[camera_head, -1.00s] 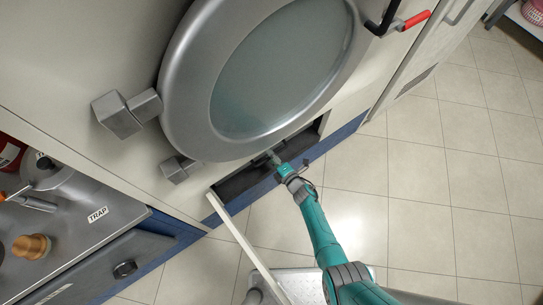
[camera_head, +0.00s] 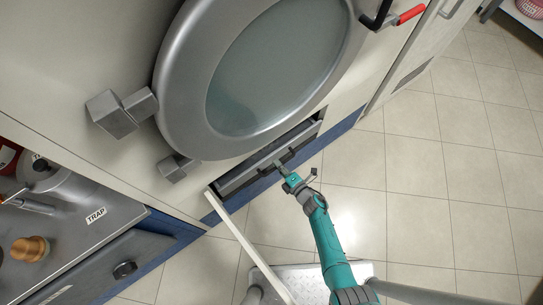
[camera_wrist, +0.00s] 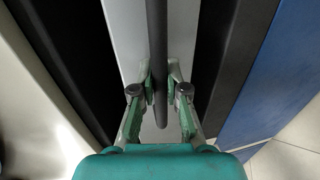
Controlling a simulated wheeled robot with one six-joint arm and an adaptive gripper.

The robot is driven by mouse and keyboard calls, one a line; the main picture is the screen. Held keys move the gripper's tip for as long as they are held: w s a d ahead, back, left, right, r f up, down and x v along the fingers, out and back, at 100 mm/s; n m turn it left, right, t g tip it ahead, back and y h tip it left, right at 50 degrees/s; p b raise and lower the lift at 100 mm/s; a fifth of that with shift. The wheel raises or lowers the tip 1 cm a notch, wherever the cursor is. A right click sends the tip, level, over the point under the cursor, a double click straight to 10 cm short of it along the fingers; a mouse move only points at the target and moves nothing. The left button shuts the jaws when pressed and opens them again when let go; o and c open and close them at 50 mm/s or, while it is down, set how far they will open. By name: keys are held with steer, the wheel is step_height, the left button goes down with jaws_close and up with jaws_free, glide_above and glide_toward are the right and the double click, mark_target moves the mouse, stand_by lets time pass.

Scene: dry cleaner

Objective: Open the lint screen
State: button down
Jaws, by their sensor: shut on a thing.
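The lint screen (camera_head: 242,173) is a grey panel in the long, low opening below the big round door. In the wrist view its pale grey face (camera_wrist: 127,40) lies behind a dark bar handle (camera_wrist: 157,50). My gripper (camera_head: 283,168) reaches the panel from the lower right. In the wrist view my gripper (camera_wrist: 160,92) has its two fingers on either side of the bar, shut on it. Dark gaps show on both sides of the panel. How far the screen extends inside is hidden.
A pale access flap (camera_head: 248,245) stands open at the left end of the opening. The round door (camera_head: 270,70) overhangs it, with grey hinge blocks (camera_head: 112,113) on the left. A blue plinth runs below. The tiled floor (camera_head: 400,190) at right is clear.

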steer(key=f+v, duration=0.2)
steer(key=v, duration=1.1)
steer(key=s+f+v, duration=0.1)
steer(key=f+v, duration=0.2)
steer(key=v, duration=1)
steer(key=shift+d, duration=0.25)
steer(key=shift+f, duration=0.1)
steer(key=c, duration=1.2)
jaws_free()
steer(key=shift+w, duration=0.1)
